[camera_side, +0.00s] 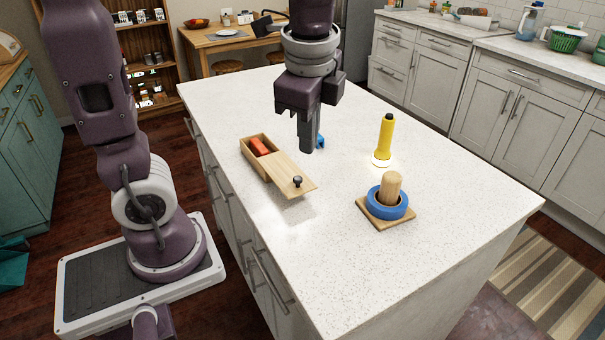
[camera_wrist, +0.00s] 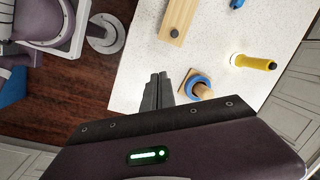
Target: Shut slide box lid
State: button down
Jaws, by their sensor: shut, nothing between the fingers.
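The wooden slide box (camera_side: 247,154) lies on the white counter in the side view. Its wooden lid (camera_side: 282,172) is slid part way out toward the front right, and its end sticks out past the box. A dark round knob (camera_side: 297,180) stands near the lid's outer end. A red block (camera_side: 259,146) shows in the uncovered part of the box. In the wrist view the lid (camera_wrist: 185,14) and knob (camera_wrist: 174,33) show at the top edge; the rest is cut off. My gripper (camera_side: 306,150) is shut and empty, above the counter, apart from the knob; its fingertips also show in the wrist view (camera_wrist: 159,75).
A yellow flashlight (camera_side: 386,139) stands upright to the right. A wooden peg base (camera_side: 373,219) with a blue ring (camera_side: 388,204) is at the front right. A small blue object (camera_side: 320,142) is partly hidden behind my gripper. The counter's front is clear.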

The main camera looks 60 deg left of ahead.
jog(key=w+f+m+g+y, duration=0.1)
jog(key=w+f+m+g, duration=0.1)
jog(key=w+f+m, duration=0.25)
jog(key=shift+m, duration=0.25)
jog(key=a+f, duration=0.2)
jog(key=f, duration=0.1)
jog(key=a+f, duration=0.2)
jog(key=f, duration=0.1)
jog(key=a+f, duration=0.2)
jog(key=f, duration=0.1)
jog(key=shift+s+a+f, duration=0.15)
jog(key=shift+s+f, duration=0.1)
jog(key=shift+s, duration=0.05)
jog(key=shift+a+f, duration=0.1)
jog(key=shift+a, duration=0.25)
send_near(276, 161)
jog(key=x, duration=0.5)
